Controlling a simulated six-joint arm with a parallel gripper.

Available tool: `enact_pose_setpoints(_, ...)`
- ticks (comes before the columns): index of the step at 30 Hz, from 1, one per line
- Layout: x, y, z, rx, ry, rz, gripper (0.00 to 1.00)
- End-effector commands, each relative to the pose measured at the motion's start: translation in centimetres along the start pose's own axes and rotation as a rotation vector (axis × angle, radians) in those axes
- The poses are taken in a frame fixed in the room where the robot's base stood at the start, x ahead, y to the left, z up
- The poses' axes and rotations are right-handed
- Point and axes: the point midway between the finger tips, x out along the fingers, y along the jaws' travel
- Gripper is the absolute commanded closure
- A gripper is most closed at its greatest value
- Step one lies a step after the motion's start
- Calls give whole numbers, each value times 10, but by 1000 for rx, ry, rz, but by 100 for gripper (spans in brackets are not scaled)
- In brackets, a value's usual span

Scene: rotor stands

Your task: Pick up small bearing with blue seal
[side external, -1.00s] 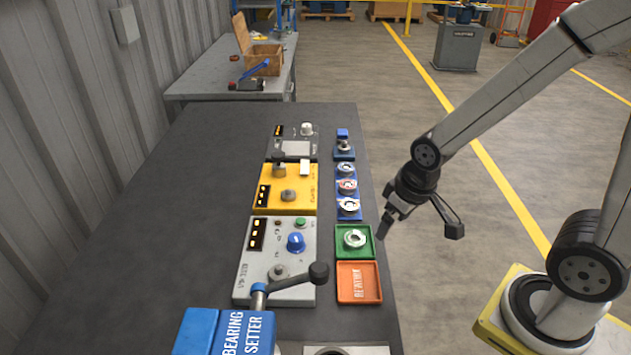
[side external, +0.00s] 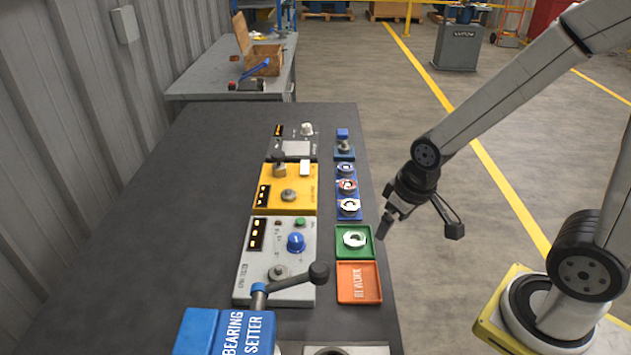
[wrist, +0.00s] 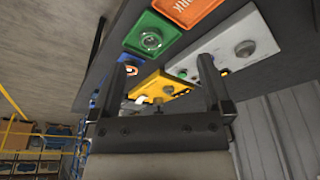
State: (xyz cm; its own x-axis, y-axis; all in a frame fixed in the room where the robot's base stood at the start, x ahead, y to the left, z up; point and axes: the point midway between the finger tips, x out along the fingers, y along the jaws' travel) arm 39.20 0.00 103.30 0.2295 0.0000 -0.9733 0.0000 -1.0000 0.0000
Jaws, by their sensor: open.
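A blue tray (side external: 358,213) on the bench's right side holds several ring-shaped bearings in a row. The far one (side external: 345,169) looks blue-centred and is probably the small bearing with blue seal, though it is small in the picture. The middle bearing (side external: 347,187) shows red; the near bearing (side external: 348,206) looks pale. My gripper (side external: 386,228) is open and empty, just right of the bench edge and beside the trays, touching no bearing. Its two apart fingers also show in the wrist view (wrist: 167,63), where the blue tray is mostly hidden behind the left finger.
A green tray (side external: 340,251) holds a metal ring (side external: 355,239), with an orange tray (side external: 360,283) in front. Yellow (side external: 303,201) and grey (side external: 248,284) instrument boxes stand left of the trays. The blue bearing setter (side external: 215,330) has a raised lever. The bench's left side is clear.

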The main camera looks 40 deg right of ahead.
Motion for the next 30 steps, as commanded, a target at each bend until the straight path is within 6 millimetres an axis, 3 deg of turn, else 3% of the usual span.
enact_pose_setpoints(5, 0, 1, -2, 18, 1, 0, 0)
enact_pose_setpoints(11, 3, 6, -21, 164, 2, -2, 0)
enact_pose_setpoints(20, 17, 33, -81, 682, 9, -16, 0)
enact_pose_setpoints(30, 41, 79, -150, 1358, 11, -51, 0)
